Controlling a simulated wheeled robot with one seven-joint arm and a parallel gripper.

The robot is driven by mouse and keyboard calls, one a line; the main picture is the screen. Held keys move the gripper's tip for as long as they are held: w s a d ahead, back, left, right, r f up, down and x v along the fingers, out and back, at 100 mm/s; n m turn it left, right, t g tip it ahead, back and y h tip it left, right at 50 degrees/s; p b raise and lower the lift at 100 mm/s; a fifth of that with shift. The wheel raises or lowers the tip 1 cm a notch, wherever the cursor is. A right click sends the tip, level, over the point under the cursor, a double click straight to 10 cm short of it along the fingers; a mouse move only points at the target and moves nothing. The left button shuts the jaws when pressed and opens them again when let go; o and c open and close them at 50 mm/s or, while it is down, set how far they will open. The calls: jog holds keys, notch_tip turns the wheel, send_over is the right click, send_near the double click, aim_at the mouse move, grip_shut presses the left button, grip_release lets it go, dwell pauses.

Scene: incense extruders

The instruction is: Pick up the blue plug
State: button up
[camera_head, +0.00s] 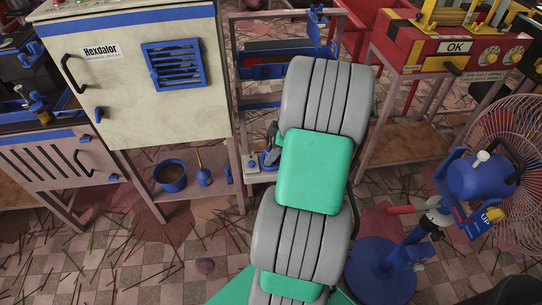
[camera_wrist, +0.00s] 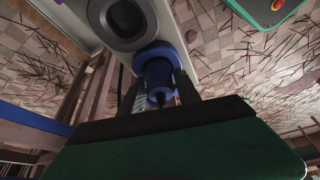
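The blue plug (camera_wrist: 158,72) is in the middle of the wrist view, a short stepped cylinder against a pale grey block (camera_wrist: 178,32) with a dark round opening (camera_wrist: 126,18). The two dark fingers of my gripper (camera_wrist: 158,94) stand on either side of the plug, with a narrow gap seen at the left finger. My gripper looks open around the plug; any contact at the right finger is unclear. In the head view, small blue parts (camera_head: 269,158) show on a low pale stand left of my arm; my arm hides most of the gripper.
A white cabinet (camera_head: 131,75) stands left, with a blue pot (camera_head: 172,180) on its lower shelf. A red machine (camera_head: 440,55) on a stand is at back right. A blue fan (camera_head: 480,178) stands at right. Thin sticks litter the checkered floor (camera_head: 130,262).

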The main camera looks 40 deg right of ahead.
grip_shut()
dwell(0.3)
